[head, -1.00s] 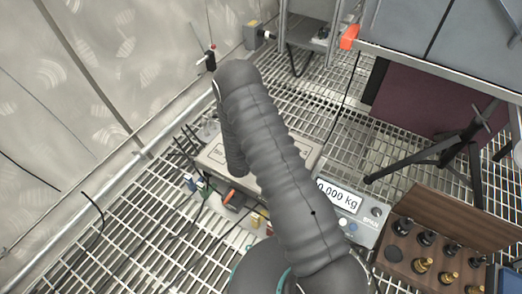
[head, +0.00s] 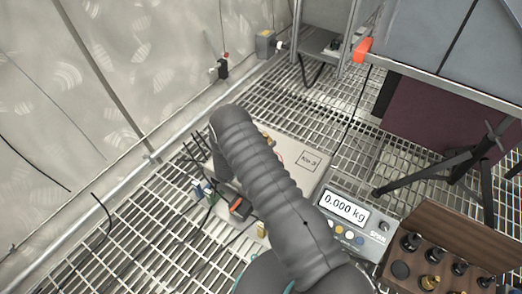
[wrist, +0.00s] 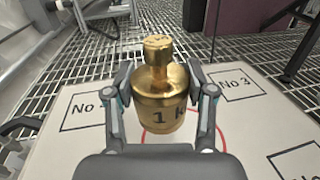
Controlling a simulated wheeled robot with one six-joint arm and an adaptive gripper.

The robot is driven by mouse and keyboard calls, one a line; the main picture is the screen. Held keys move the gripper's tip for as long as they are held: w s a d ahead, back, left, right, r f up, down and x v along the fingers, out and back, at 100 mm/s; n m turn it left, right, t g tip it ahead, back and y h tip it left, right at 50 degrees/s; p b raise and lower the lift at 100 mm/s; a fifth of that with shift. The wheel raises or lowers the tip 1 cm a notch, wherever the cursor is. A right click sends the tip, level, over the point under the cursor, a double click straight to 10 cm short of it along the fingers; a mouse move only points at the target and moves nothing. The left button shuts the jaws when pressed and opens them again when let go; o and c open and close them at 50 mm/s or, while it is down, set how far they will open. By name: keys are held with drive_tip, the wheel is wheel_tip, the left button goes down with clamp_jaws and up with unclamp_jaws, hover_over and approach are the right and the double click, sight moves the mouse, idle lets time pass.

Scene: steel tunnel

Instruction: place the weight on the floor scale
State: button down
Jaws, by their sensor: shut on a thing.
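A brass weight marked "1 K" (wrist: 160,98) stands upright between the fingers of my gripper (wrist: 160,82) in the wrist view, and the gripper is shut on it. Below it is the pale platform of the floor scale (wrist: 82,150), with a red circle partly hidden behind the weight. Whether the weight's base touches the platform is hard to tell. In the head view the scale platform (head: 285,145) is partly covered by my arm, which also hides the gripper. The scale's display (head: 344,207) reads 0.000 kg.
Outlined squares mark the platform, one labelled "No 3" (wrist: 238,85). A wooden case (head: 455,235) of black and brass weights stands at the right. A tripod (head: 465,165) and a table (head: 450,80) are behind it. Cables and small parts lie left of the scale on grating.

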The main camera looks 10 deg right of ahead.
drive_tip(key=shift+w+a+f, duration=0.2)
drive_tip(key=shift+a+f, duration=0.05)
drive_tip(key=shift+a, duration=0.25)
drive_tip(key=shift+w+a+f, duration=0.15)
drive_tip(key=shift+a+f, duration=0.1)
drive_tip(key=shift+a, duration=0.2)
drive_tip(key=shift+f, duration=2)
drive_tip(key=shift+f+b, duration=0.1)
drive_tip(key=shift+b, duration=0.3)
drive_tip(key=shift+c, duration=1.9)
unclamp_jaws()
drive_tip(key=shift+f, duration=0.1)
